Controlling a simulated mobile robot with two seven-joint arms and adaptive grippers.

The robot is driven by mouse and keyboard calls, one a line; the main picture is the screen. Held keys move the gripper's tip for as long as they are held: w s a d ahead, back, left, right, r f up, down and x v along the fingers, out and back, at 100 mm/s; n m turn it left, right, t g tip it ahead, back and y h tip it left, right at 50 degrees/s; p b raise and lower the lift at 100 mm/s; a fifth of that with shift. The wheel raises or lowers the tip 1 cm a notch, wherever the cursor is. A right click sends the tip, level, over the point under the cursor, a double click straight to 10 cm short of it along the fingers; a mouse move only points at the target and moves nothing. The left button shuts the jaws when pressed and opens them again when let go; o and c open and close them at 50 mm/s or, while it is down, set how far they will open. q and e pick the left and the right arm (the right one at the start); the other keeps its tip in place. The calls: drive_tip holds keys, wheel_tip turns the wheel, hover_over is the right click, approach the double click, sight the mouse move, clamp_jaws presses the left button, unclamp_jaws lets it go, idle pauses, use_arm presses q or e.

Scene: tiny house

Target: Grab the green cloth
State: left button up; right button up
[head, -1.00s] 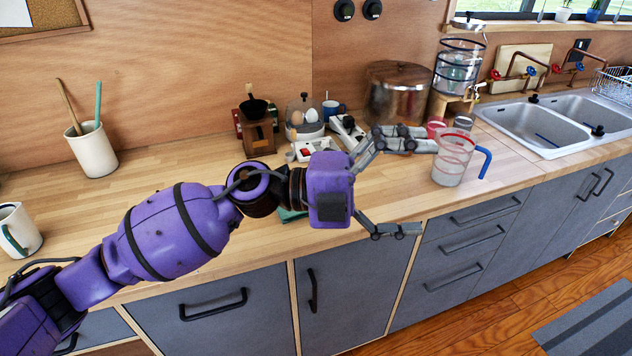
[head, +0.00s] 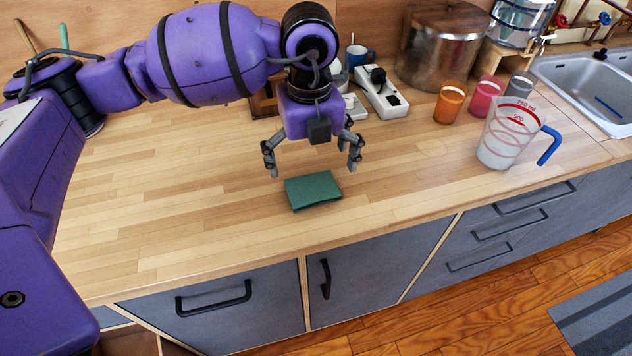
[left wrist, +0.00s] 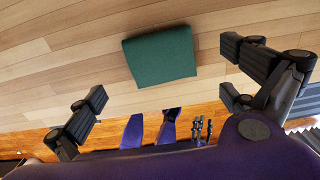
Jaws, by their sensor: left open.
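The green cloth (head: 313,190) lies folded flat on the wooden counter, near its front edge. It also shows in the left wrist view (left wrist: 160,56), at the upper middle, beyond the fingertips. My left gripper (head: 313,172) is open and empty, pointing down above and just behind the cloth, with its fingers spread about as wide as the cloth. In the left wrist view its two fingers (left wrist: 168,82) stand wide apart with nothing between them. The cloth looks untouched. My right gripper is not in the head view; a small gripper-like shape low in the left wrist view is unclear.
A measuring jug (head: 505,135) with a blue handle stands to the right, by an orange cup (head: 450,103) and a pink cup (head: 486,97). A white power strip (head: 381,96) lies behind the gripper. A metal pot (head: 440,48) stands behind. The counter (head: 180,200) left of the cloth is clear.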

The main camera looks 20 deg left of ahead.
sight(311, 184)
use_arm(q)
wheel_tip(311, 184, down, 6)
drive_tip(key=shift+r, duration=0.25)
drive_tip(key=shift+w+f, duration=0.1)
drive_tip(key=shift+f, duration=0.25)
drive_tip(key=shift+w, duration=0.1)
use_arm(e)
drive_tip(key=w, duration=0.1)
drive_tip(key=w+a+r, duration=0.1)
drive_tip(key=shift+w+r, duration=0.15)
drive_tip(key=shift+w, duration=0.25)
use_arm(q)
drive_tip(key=c, duration=1)
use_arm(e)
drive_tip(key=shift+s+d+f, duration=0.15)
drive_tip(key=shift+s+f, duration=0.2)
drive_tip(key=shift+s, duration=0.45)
